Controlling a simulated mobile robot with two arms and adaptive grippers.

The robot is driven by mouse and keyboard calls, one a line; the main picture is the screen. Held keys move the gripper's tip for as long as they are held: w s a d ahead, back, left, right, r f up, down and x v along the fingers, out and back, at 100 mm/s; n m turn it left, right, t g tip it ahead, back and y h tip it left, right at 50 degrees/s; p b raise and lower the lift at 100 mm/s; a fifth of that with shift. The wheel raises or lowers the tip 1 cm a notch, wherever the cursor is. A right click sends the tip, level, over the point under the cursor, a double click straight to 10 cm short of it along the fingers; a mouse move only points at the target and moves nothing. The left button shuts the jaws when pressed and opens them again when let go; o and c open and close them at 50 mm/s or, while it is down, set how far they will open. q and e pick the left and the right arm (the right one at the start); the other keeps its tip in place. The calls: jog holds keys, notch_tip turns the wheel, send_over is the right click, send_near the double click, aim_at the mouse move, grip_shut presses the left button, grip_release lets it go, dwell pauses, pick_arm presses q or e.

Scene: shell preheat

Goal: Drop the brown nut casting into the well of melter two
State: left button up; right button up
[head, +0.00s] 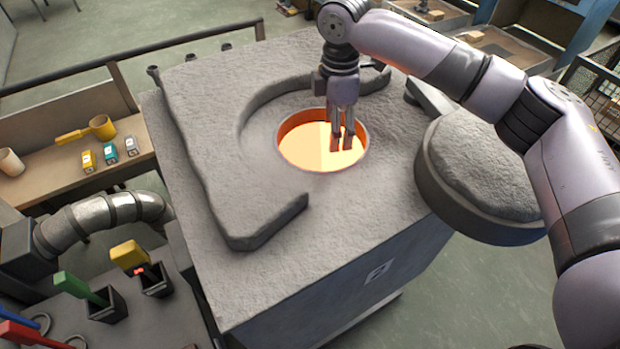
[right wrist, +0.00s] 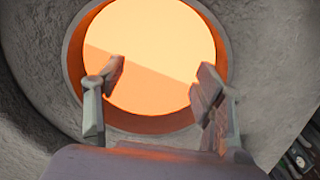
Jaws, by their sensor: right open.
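The melter (head: 230,250) is a large grey rough-topped block with a round well (head: 305,147) that glows orange. Its number is too small to read. My right gripper (head: 342,140) points down over the right part of the well. In the right wrist view the fingers (right wrist: 158,82) are apart with nothing between them, and the glowing well (right wrist: 150,50) lies beyond them. I cannot make out the brown nut casting in either view. My left gripper is not in view.
A round thick grey lid (head: 478,185) is swung aside at the melter's right. A raised curved rim borders the well. A shelf (head: 60,178) with cups and small boxes stands at left. Coloured-handled tools (head: 130,255) and a silver duct (head: 95,215) are at lower left.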

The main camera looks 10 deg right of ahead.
notch_tip(320, 180, up, 12)
dwell(0.5)
jog(key=shift+w, duration=0.1)
